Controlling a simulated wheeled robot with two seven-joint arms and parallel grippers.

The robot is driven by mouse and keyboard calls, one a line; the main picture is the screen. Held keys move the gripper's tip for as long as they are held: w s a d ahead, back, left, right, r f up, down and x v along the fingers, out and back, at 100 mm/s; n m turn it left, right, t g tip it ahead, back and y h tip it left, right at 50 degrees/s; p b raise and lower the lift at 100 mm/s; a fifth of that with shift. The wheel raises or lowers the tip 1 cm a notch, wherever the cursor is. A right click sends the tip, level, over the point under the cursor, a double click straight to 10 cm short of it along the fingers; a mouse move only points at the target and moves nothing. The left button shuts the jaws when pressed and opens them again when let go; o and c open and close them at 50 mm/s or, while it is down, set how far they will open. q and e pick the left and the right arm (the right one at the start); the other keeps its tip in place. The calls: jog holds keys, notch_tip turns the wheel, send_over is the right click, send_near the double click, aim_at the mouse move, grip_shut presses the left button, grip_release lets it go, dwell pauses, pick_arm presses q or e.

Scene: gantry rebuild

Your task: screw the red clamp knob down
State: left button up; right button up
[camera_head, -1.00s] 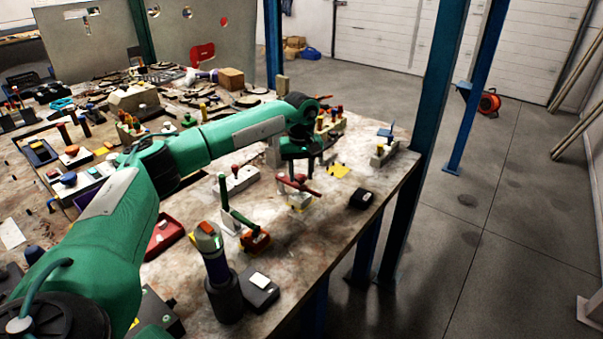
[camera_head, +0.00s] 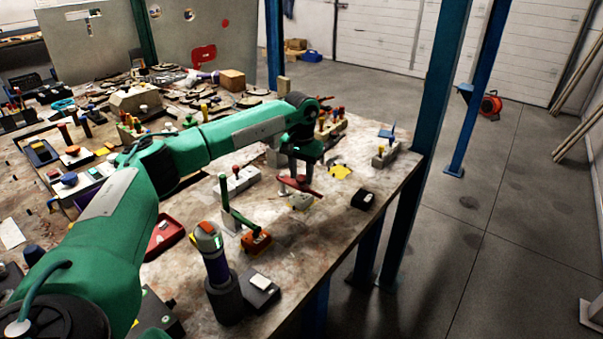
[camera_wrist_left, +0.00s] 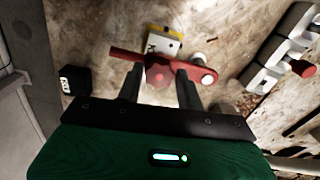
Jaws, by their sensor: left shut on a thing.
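The red clamp (camera_head: 302,186) is a red bar on the worktable below my left gripper. In the left wrist view the red bar (camera_wrist_left: 125,54) runs across the fingers. The red round knob (camera_wrist_left: 158,76) sits between the two fingertips. My left gripper (camera_wrist_left: 160,88) points down over the clamp and is shut on the knob, with a finger on each side. In the head view the gripper (camera_head: 301,172) partly hides the knob. A pale block with a yellow edge (camera_wrist_left: 164,42) lies under the bar. My right gripper is not in view.
A green-handled clamp (camera_head: 240,218) and a white block with knobs (camera_head: 236,181) stand left of the red clamp. A small black box (camera_head: 362,200) lies to the right near the table edge. A blue post (camera_head: 425,130) rises beyond that edge.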

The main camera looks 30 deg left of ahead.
pick_arm(q)
jog(key=shift+a+r, duration=0.1)
jog(key=shift+r, duration=0.05)
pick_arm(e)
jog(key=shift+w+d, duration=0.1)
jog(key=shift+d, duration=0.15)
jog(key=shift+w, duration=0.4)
